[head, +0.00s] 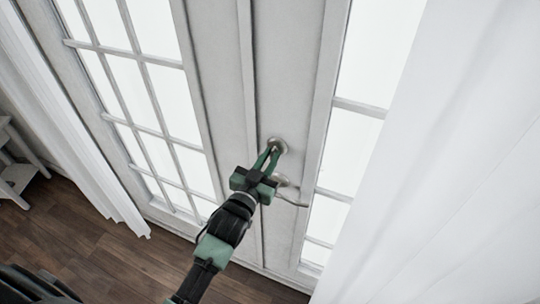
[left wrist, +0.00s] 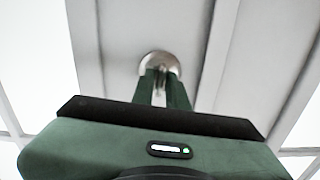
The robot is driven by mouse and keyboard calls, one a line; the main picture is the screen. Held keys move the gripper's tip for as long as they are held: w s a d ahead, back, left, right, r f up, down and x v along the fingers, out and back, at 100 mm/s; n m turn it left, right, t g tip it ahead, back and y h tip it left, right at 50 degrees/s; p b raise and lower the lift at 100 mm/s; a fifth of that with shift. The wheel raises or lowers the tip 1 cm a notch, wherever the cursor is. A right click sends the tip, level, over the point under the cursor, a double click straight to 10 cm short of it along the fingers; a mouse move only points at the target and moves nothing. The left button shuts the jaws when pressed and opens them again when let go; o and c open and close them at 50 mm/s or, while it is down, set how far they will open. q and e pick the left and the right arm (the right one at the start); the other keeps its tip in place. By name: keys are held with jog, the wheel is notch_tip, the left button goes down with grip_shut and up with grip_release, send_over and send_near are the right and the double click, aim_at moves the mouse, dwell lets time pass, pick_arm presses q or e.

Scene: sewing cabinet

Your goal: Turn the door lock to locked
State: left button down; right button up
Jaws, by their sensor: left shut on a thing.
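The door lock (head: 281,143) is a round metal rosette on the white door, above a lever handle (head: 292,198). In the left wrist view the rosette (left wrist: 158,58) shows just beyond the fingertips. My left gripper (head: 273,148) reaches up to the lock, and its green fingers are shut on the lock's thumb turn. In the left wrist view the fingers (left wrist: 161,78) are close together at the rosette, with a sliver of metal between them. The fingers hide most of the thumb turn, so I cannot tell its angle. My right gripper is not in view.
The double white door (head: 222,85) has glass panes and is closed. White curtains hang at the left (head: 75,130) and right (head: 440,170). A white shelf unit (head: 18,175) stands at the far left. The wooden floor (head: 110,255) in front is clear.

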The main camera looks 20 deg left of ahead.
pick_arm(q)
jog(key=shift+f+n, duration=0.1)
jog(key=shift+n, duration=0.6)
jog(key=c, duration=1.5)
grip_release()
jog(key=shift+c, duration=0.2)
jog(key=s+b, duration=0.2)
jog(key=s, duration=0.5)
jog(key=shift+s+a, duration=0.4)
jog(key=shift+f, duration=0.1)
